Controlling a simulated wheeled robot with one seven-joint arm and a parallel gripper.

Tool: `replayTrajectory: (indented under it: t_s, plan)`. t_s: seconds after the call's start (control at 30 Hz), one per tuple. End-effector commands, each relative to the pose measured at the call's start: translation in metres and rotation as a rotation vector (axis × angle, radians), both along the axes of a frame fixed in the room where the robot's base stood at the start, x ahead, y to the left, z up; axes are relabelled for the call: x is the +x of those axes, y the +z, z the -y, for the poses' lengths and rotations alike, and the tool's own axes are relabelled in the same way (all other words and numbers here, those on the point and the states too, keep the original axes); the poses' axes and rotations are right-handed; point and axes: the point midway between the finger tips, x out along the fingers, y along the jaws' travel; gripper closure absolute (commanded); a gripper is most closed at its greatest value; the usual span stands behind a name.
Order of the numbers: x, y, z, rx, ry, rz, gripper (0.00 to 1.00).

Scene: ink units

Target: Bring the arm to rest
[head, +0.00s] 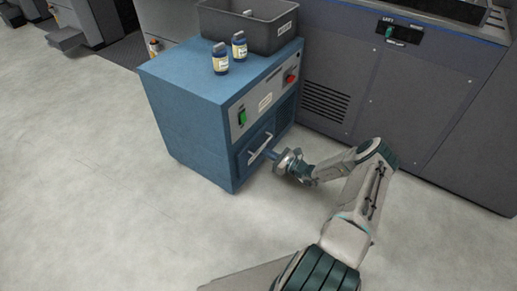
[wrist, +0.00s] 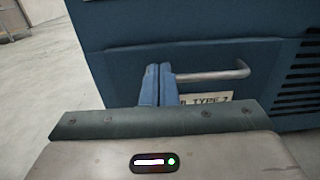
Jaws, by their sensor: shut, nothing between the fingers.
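My gripper (head: 273,155) is low in front of the blue cabinet (head: 190,100), at the end of my outstretched arm. In the wrist view its two blue fingers (wrist: 156,84) are pressed together with nothing between them. The light metal bar handle (wrist: 215,75) of the cabinet's lower door (wrist: 125,65) shows just right of the fingertips. In the head view this handle (head: 260,147) is just left of the gripper. I cannot tell whether the fingers touch the handle. The door looks shut. A label below the handle is partly hidden by the gripper.
Two labelled bottles (head: 221,62) and (head: 239,47) stand on the cabinet's top beside a dark grey bin (head: 245,28). A green switch (head: 242,118) and a red knob (head: 291,77) are on its front. A large grey machine (head: 400,95) stands behind. The floor (head: 90,200) at left is clear.

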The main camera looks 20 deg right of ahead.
Motion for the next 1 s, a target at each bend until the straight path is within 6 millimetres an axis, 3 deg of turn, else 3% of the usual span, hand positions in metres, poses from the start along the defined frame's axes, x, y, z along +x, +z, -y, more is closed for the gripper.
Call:
replayTrajectory:
  t_s: [0.1,0.3,0.5,0.73,0.87,1.0]
  plan:
    - [-0.023,0.004,0.017,0.001,0.0,-0.002,1.0]
    - [-0.051,0.002,0.036,0.002,0.005,-0.001,1.0]
    - [-0.064,0.0,0.045,0.002,0.008,-0.001,1.0]
    - [-0.065,0.002,0.045,-0.002,0.013,0.0,1.0]
    - [-0.062,0.029,0.036,-0.053,0.078,0.009,1.0]
    - [-0.061,0.084,0.013,-0.173,0.231,0.029,1.0]
